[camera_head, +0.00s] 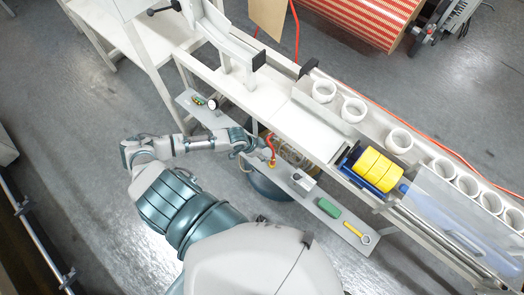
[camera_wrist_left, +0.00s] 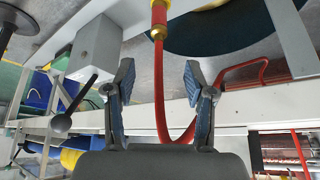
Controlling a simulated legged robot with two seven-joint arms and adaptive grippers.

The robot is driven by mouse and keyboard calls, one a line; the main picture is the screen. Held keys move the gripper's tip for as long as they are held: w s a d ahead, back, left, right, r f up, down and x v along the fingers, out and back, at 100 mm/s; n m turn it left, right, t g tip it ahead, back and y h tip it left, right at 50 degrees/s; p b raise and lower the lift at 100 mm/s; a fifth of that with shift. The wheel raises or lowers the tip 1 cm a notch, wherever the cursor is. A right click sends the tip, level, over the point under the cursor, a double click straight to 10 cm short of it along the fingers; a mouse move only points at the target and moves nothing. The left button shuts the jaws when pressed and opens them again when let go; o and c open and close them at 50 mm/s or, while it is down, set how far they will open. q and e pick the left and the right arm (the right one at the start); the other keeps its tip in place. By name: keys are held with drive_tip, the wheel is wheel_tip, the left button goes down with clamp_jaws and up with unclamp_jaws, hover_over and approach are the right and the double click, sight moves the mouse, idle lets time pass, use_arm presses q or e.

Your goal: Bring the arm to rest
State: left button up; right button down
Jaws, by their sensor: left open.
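My left arm (camera_head: 190,145) reaches in from the left in the head view, bent at the elbow. Its gripper (camera_head: 262,146) is over the narrow grey shelf (camera_head: 270,175) in front of the white machine. In the left wrist view the gripper (camera_wrist_left: 158,85) has its two blue-padded fingers spread apart. A red hose (camera_wrist_left: 160,95) with a brass fitting passes through the view between the fingers. Whether it touches them cannot be told, and nothing is clamped. My right gripper is not in view.
The shelf also holds a green object (camera_head: 329,207) and a yellow wrench (camera_head: 357,232). Yellow tape rolls (camera_head: 376,170) and white rings (camera_head: 398,140) sit on the machine. Grey floor lies open at left.

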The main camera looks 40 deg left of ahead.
use_arm(q)
drive_tip(key=shift+v, duration=1)
